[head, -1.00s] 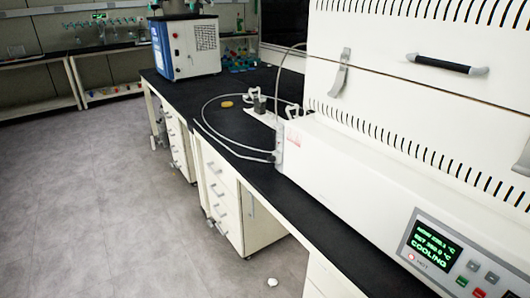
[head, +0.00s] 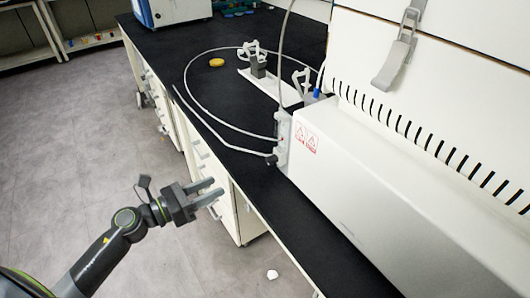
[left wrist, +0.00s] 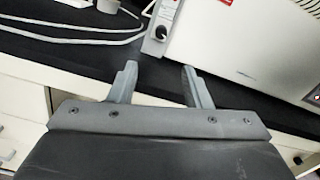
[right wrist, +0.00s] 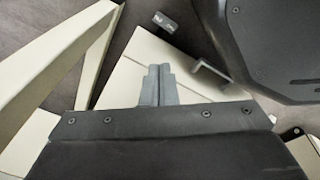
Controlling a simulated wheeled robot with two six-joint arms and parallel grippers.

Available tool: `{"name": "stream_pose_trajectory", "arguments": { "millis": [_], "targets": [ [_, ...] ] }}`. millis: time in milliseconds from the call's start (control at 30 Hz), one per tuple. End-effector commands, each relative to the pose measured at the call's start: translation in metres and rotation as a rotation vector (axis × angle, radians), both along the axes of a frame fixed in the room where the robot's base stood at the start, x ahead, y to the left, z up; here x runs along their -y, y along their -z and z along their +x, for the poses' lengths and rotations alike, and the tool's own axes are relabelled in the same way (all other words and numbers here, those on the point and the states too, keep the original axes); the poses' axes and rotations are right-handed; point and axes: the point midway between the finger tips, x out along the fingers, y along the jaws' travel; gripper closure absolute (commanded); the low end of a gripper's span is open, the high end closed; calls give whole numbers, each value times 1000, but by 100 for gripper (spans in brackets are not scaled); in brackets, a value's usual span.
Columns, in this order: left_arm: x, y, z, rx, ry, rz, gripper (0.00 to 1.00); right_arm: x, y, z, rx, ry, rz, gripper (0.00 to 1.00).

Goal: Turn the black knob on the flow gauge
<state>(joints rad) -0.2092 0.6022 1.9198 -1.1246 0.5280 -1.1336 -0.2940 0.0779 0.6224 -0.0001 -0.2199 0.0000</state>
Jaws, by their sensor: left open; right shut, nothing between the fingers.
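The flow gauge (head: 282,140) is a slim grey upright unit at the near left corner of the white machine, on the black bench. My left gripper (head: 213,191) is open and empty, left of the bench edge and apart from the gauge. It also shows in the left wrist view (left wrist: 159,70). My right gripper (right wrist: 158,70) is shut and empty in the right wrist view, and out of the head view.
The white machine (head: 390,200) fills the right side. Grey tubing (head: 190,85) loops over the black benchtop (head: 165,50). A white stand with clamps (head: 258,82) and a yellow object (head: 216,62) lie farther back. White drawers (head: 245,215) sit under the bench. The floor at left is clear.

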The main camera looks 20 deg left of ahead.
Motion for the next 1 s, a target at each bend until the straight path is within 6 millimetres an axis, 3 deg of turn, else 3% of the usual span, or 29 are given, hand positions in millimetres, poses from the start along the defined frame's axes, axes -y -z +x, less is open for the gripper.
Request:
{"name": "stream_pose_trajectory", "arguments": {
  "millis": [267, 700, 1000],
  "targets": [
    [23, -4, 31, -1, -4, -11, 56, 4, -17, -17, -25, 4, -5, 100],
    [80, -2, 103, -5, -3, -11, 56, 4, -40, -4, -5, 0, -5, 100],
    [102, 0, 131, -6, -3, -9, 56, 3, -44, -4, -5, 0, -4, 100]
  ]
}}
